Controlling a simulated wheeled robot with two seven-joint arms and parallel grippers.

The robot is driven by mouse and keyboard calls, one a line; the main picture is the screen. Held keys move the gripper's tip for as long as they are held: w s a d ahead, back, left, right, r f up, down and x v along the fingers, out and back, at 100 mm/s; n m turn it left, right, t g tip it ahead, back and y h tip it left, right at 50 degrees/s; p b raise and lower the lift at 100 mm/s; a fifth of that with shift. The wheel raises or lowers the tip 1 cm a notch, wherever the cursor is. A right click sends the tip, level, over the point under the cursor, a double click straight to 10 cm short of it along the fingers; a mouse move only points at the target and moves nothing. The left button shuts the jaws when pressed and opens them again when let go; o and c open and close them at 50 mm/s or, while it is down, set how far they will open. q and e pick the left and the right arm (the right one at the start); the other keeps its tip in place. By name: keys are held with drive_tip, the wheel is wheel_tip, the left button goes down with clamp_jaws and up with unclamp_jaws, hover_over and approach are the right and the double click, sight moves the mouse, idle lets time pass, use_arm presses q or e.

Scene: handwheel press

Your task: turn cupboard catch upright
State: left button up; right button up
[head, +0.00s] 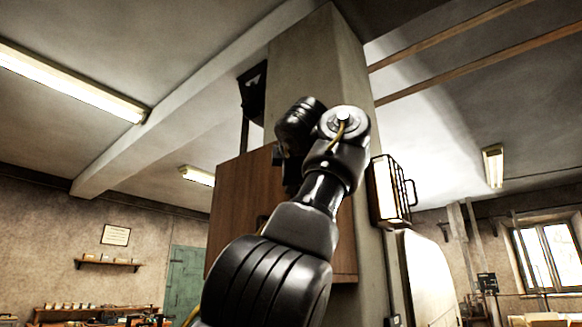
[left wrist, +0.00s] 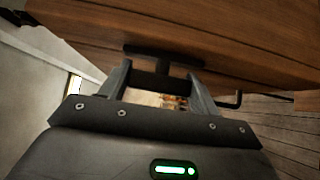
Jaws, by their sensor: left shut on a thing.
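The brown wooden cupboard (head: 238,205) hangs on the concrete pillar in the head view, partly covered by my left arm. Its wooden face fills the top of the left wrist view (left wrist: 250,40). The catch (left wrist: 160,54) is a dark bar with a short stem, close against the wood in the left wrist view. My left gripper (left wrist: 160,76) has its two grey fingers on either side of the dark catch piece and is shut on it. The bar lies across that picture; I cannot tell its true tilt. In the head view my arm hides the catch and fingers. My right gripper is out of view.
The pillar (head: 318,75) rises behind the cupboard. A lit lamp box (head: 388,190) is mounted at its right side. A dark hooked rod (left wrist: 236,98) shows right of the fingers in the left wrist view. A green door (head: 186,275) and shelves stand far back.

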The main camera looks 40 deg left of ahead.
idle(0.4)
use_arm(q)
drive_tip(key=o, duration=1)
drive_tip(key=shift+a, duration=0.1)
drive_tip(key=shift+s+d+f, duration=0.1)
drive_tip(key=shift+s+d, duration=0.15)
drive_tip(key=shift+d, duration=0.15)
drive_tip(key=b+v, duration=0.2)
drive_tip(key=v, duration=0.7)
drive_tip(key=shift+s+d, duration=0.25)
drive_tip(key=shift+s, duration=0.05)
